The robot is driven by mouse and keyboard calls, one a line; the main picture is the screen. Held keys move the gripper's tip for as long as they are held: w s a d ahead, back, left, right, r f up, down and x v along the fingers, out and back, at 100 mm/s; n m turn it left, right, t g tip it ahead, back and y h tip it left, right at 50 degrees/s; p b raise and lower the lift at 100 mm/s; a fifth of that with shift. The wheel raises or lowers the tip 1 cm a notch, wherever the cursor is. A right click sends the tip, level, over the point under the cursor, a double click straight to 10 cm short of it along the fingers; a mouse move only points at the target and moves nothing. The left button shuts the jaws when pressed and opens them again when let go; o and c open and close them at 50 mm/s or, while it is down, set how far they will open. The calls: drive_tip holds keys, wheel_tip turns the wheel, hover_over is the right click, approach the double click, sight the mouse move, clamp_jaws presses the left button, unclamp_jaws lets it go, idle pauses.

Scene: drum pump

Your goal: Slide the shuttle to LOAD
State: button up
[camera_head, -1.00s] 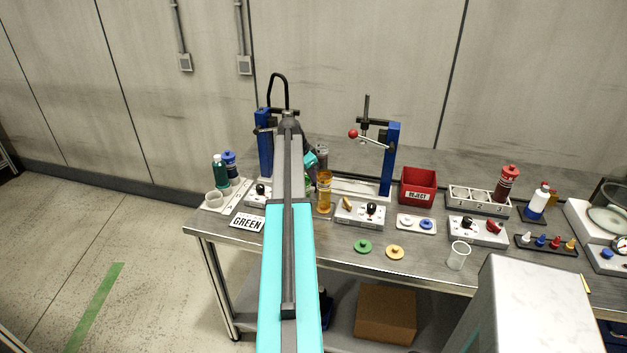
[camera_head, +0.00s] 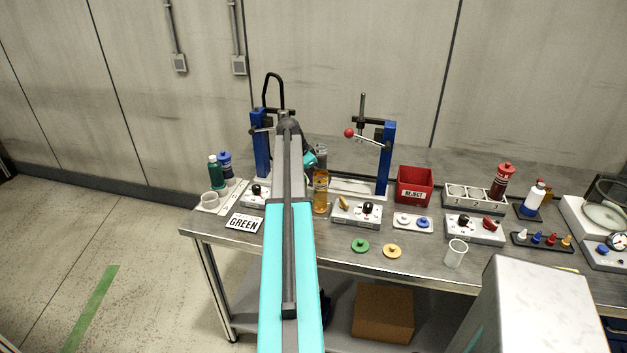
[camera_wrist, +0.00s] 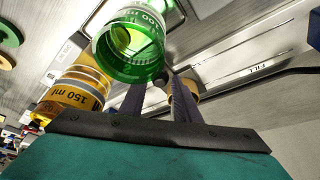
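The rail with a "FILL" label (camera_wrist: 258,68) runs across the wrist view. The amber vessel also shows in the head view (camera_head: 320,192). My gripper (camera_wrist: 160,85) has its two dark fingers apart, with a small dark knob-like part between or behind the tips; contact is unclear. A tan round part sits behind the right finger. I cannot clearly make out the shuttle or a LOAD label.
Blue posts (camera_head: 261,145) and (camera_head: 385,158) stand at the rail. A red-ball lever (camera_head: 349,133) is by the right one. A red REJECT bin (camera_head: 415,186), switch boxes (camera_head: 356,211) and a clear cup (camera_head: 455,253) are to the right. A GREEN sign (camera_head: 244,223) lies in front left.

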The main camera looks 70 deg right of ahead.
drive_tip(key=shift+r, duration=0.1)
drive_tip(key=b+v, duration=0.3)
drive_tip(key=v, duration=1)
drive_tip(key=shift+r, duration=0.25)
drive_tip(key=shift+a, duration=0.1)
